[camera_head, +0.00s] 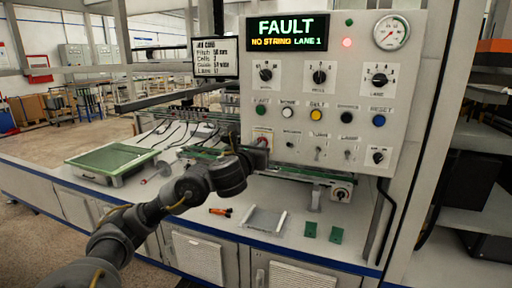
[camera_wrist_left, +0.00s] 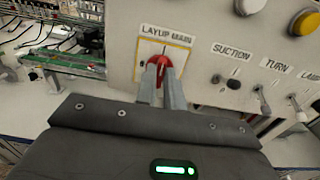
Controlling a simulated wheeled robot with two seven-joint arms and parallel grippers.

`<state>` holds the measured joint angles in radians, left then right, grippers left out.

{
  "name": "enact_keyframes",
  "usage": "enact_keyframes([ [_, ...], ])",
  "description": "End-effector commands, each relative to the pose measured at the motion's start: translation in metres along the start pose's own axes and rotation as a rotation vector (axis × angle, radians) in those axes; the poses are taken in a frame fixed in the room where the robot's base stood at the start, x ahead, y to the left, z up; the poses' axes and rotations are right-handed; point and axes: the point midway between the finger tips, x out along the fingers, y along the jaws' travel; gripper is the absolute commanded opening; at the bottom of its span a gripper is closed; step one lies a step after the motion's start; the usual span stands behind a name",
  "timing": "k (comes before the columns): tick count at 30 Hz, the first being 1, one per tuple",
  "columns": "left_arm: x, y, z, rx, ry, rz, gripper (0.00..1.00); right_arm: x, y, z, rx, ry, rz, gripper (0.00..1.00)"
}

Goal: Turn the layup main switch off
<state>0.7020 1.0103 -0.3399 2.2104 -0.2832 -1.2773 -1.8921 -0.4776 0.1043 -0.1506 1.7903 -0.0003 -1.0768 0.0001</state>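The layup main switch (camera_wrist_left: 159,63) has a red handle on a white plate with a yellow border, under the label "LAYUP MAIN" in the left wrist view. In the head view the switch plate (camera_head: 262,132) is at the lower left of the control panel (camera_head: 330,165), partly hidden by my left gripper (camera_head: 254,149). In the left wrist view, the fingers of my left gripper (camera_wrist_left: 160,88) lie on both sides of the red handle and look closed on it. The handle's exact angle is partly hidden. My right gripper is not in view.
The display (camera_head: 287,32) reads "FAULT, NO STRING LANE 1", and a red lamp (camera_head: 347,42) is lit. Small toggles, including suction (camera_wrist_left: 232,82), sit right of the switch.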

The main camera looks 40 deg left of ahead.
Motion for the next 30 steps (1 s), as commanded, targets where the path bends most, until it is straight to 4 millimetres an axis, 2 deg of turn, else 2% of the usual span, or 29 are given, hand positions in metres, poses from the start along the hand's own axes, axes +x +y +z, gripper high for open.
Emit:
enact_keyframes([
  [2,0.0,0.001,0.0,0.001,0.0,0.002,0.0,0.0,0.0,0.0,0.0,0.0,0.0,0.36],
  [3,0.002,0.011,0.002,0.008,-0.001,0.01,0.0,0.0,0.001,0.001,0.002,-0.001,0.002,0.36],
  [6,0.001,0.005,-0.001,-0.002,0.002,0.006,0.0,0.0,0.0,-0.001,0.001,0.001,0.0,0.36],
  [14,-0.001,0.003,-0.001,-0.076,0.002,0.006,0.0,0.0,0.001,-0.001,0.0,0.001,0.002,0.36],
  [30,0.0,0.002,-0.003,-0.538,0.004,0.003,0.0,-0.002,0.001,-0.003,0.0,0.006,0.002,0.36],
])
